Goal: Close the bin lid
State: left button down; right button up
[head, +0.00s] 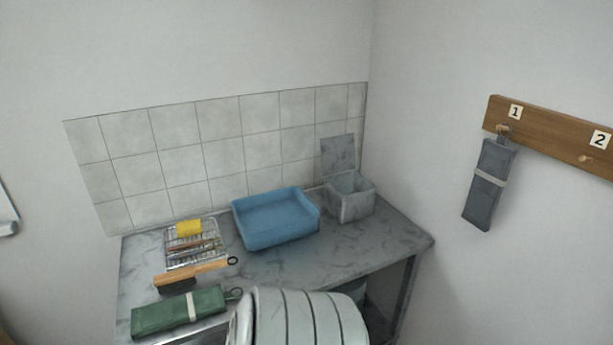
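The bin (353,203) is a small grey box at the back right of the marbled counter, close to the corner of the walls. Its lid (339,155) stands upright at the back, so the bin is open at the top. What is inside the bin cannot be made out. A pale ribbed cylindrical part (298,318) fills the bottom middle of the view, well in front of the bin; it looks like one of my arm links. Neither of my grippers shows in the head view.
A blue tray (276,239) sits just left of the bin. A wire rack (194,255) with a yellow sponge (188,228), a wooden-handled brush (190,274) and a green roll (180,313) lie left. A grey roll (490,184) hangs from a wooden peg rail (550,127) on the right wall.

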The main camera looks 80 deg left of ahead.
aim_at(338, 152)
jog(key=u, duration=2.3)
